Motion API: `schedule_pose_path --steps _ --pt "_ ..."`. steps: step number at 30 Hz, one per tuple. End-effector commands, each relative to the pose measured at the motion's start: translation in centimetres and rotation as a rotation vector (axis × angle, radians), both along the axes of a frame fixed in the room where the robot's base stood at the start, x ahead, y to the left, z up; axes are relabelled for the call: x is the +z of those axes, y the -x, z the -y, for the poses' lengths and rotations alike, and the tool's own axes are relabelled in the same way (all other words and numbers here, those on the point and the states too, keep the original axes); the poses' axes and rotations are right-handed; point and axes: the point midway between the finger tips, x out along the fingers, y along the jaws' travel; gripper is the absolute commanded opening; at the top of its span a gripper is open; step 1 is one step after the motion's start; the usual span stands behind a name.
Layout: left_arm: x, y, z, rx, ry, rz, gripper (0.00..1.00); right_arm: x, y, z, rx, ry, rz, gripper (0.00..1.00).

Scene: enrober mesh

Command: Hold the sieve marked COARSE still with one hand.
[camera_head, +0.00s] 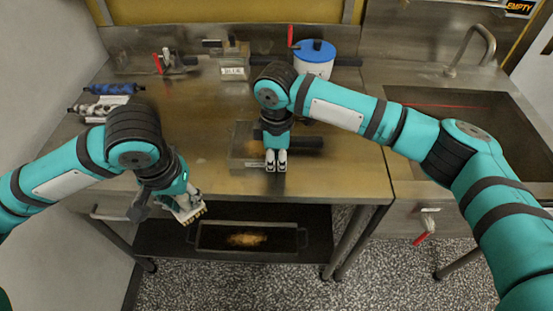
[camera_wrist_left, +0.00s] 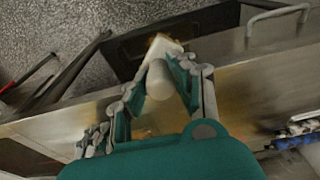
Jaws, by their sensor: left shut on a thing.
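A shallow metal-framed item with a dark handle (camera_head: 308,142), perhaps a sieve, lies on the steel table below my right gripper (camera_head: 276,161). My right gripper points down at it with its two fingers close together; whether they grip it I cannot tell. No COARSE marking is readable on it. Another piece with a pale label (camera_head: 233,73) stands at the back; its word is too small to read. My left gripper (camera_head: 182,200) is shut on a pale brush (camera_head: 189,214) with bristles, off the table's front edge. The brush's rounded handle (camera_wrist_left: 158,82) shows between the fingers in the left wrist view.
A dark tray (camera_head: 205,238) with yellow-brown crumbs sits on the shelf below the table. A white pot with a blue lid (camera_head: 317,52) and a red-handled clamp (camera_head: 165,63) stand at the back. Blue rollers (camera_head: 95,105) lie left. A sink (camera_head: 480,115) is right.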

Motion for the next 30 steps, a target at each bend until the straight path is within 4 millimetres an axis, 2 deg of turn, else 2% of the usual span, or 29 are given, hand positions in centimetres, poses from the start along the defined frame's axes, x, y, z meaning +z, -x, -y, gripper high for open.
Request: schedule_pose_path --steps 14,17,20,23,30 --pt "0.0 0.0 0.0 -0.002 0.000 0.000 0.00 0.0 0.0 0.0 0.000 0.000 0.000 0.00" --pt "0.1 -0.5 0.2 -0.034 0.001 0.001 0.00 0.0 0.0 0.0 0.000 0.000 0.000 0.00" --pt "0.4 -1.9 0.6 -0.127 0.002 0.002 0.00 0.0 0.0 0.0 0.000 0.000 0.000 0.00" --pt "0.8 -4.1 1.3 -0.288 0.002 0.003 0.00 0.0 0.0 0.0 0.000 0.000 0.000 0.00" --pt "2.8 -10.1 3.6 -0.795 0.004 0.004 0.00 0.0 0.0 0.0 0.000 0.000 0.000 0.00"
